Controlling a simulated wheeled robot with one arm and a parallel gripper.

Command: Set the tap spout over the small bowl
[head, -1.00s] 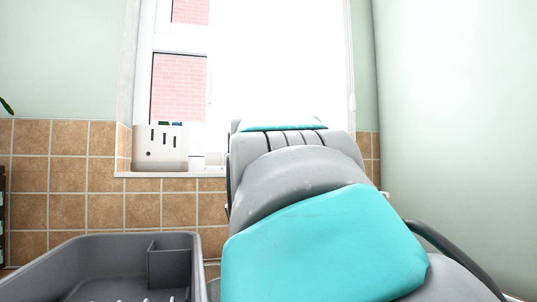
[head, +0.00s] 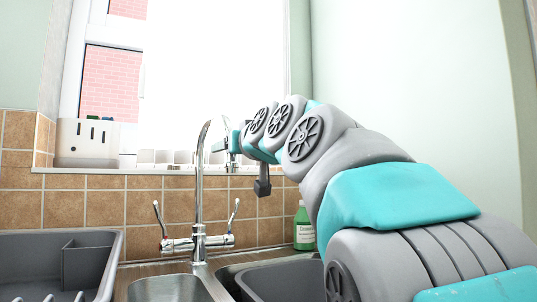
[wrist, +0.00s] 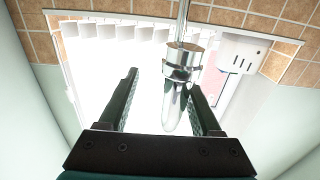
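The chrome tap (head: 199,195) stands upright behind the sink, with a lever on each side. Its tall spout curves over at the top, and its outlet end is to the right of the column in the head view. The spout end (wrist: 180,62) also shows in the wrist view. My gripper (head: 228,146) is at the spout end. In the wrist view my gripper (wrist: 165,85) is open, with the spout end between its fingers, closer to the right finger. Two sink bowls show partly, a left bowl (head: 165,290) and a right bowl (head: 275,280); their full sizes are cut off.
A grey dish rack (head: 50,262) stands at the left. A green bottle (head: 304,228) stands behind the right bowl, close to my arm. A white holder (head: 88,145) and several white cups (head: 165,157) are on the window sill. A plain wall closes off the right side.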

